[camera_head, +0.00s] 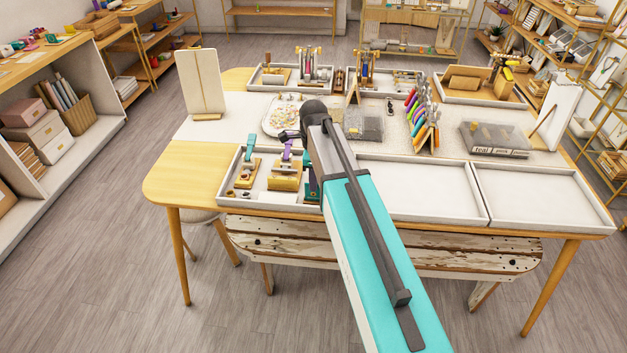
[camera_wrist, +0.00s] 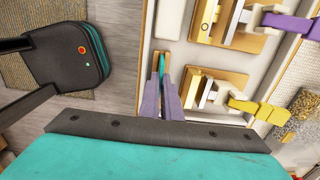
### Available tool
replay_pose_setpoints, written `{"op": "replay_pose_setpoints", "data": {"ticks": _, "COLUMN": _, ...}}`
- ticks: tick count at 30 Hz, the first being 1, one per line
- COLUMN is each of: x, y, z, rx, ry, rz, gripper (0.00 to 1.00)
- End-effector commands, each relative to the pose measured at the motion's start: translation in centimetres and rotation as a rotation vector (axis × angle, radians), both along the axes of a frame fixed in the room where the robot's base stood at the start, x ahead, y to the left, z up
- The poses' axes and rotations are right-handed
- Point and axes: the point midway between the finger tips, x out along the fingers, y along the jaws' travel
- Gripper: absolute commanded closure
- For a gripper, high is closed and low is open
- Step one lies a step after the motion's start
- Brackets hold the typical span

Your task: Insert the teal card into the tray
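In the wrist view, my gripper (camera_wrist: 160,62) has its two fingers close together. The teal card (camera_wrist: 165,64) shows as a thin teal strip between the fingertips, seen nearly edge-on. Its far end and full face are hidden. The fingers are over the pale front part of the left tray (camera_wrist: 169,32), beside the tools in it. I cannot tell how high the card is above the tray floor. In the head view, my arm hides most of the gripper. The left tray (camera_head: 275,206) holds small hand presses. The middle tray (camera_head: 425,190) and right tray (camera_head: 540,196) are empty.
Hand presses (camera_head: 285,178) stand close to my gripper. More tool trays line the table's far edge.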

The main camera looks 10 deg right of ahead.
Motion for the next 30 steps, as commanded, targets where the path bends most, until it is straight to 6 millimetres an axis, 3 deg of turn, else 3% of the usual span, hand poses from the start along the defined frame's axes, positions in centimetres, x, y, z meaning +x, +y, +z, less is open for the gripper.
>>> {"op": "replay_pose_setpoints", "data": {"ticks": 30, "x": 0.0, "y": 0.0, "z": -1.1, "rx": 0.0, "ry": 0.0, "rz": 0.0, "gripper": 1.0}}
